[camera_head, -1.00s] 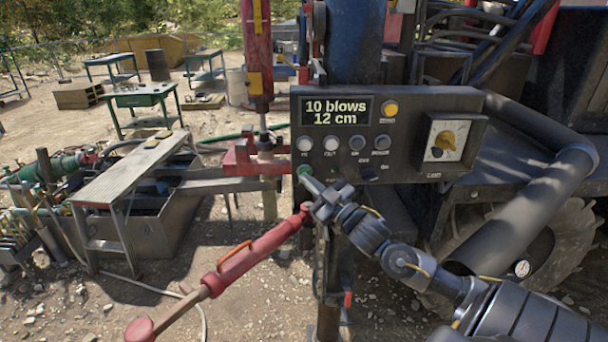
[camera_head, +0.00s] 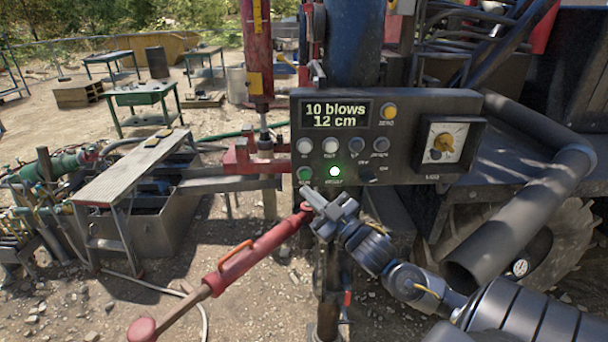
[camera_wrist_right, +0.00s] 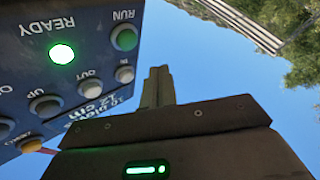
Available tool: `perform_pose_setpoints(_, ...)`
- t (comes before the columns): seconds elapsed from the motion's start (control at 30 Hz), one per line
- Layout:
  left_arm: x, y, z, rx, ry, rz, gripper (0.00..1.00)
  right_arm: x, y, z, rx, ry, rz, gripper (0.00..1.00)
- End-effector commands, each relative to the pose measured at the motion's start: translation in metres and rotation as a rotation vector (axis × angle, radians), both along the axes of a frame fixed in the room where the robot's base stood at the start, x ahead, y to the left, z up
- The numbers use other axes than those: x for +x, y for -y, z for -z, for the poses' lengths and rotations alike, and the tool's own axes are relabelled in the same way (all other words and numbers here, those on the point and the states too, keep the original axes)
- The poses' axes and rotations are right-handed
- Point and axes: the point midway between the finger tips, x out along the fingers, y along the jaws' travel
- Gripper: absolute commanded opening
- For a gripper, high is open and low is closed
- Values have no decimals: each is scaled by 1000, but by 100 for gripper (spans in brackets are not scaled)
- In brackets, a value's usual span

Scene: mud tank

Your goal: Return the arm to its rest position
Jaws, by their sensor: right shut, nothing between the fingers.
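My right gripper (camera_head: 311,197) is shut and empty in the head view. It is just below the control panel (camera_head: 405,165), in front of its lower left part, with a gap to the buttons. The panel display reads "10 blows 12 cm". A lamp (camera_head: 334,171) glows green; in the right wrist view this lit lamp (camera_wrist_right: 61,54) is labelled READY. The green RUN button (camera_head: 305,174) is to its left and shows in the wrist view (camera_wrist_right: 124,39). In the wrist view the gripper (camera_wrist_right: 158,88) points up against the sky. My left gripper is not in view.
A red lever with an orange handle (camera_head: 238,256) slopes down-left from beside my gripper. A thick dark pipe (camera_head: 520,225) stands close to my right arm. A red clamp (camera_head: 250,158) is left of the panel.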

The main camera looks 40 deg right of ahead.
Motion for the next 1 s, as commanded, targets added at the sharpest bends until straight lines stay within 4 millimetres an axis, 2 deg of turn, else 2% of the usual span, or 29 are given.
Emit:
perform_pose_setpoints(0.2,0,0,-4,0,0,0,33,-11,-8,-1,1,1,2,0)
perform_pose_setpoints(0.8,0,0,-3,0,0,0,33,-11,-8,0,-5,1,3,0)
perform_pose_setpoints(0.87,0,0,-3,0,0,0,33,-9,-7,6,-22,-13,6,0)
perform_pose_setpoints(0.93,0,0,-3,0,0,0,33,-1,2,24,-41,-51,27,0)
perform_pose_setpoints(1.0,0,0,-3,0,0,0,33,9,17,55,-64,-116,59,0)
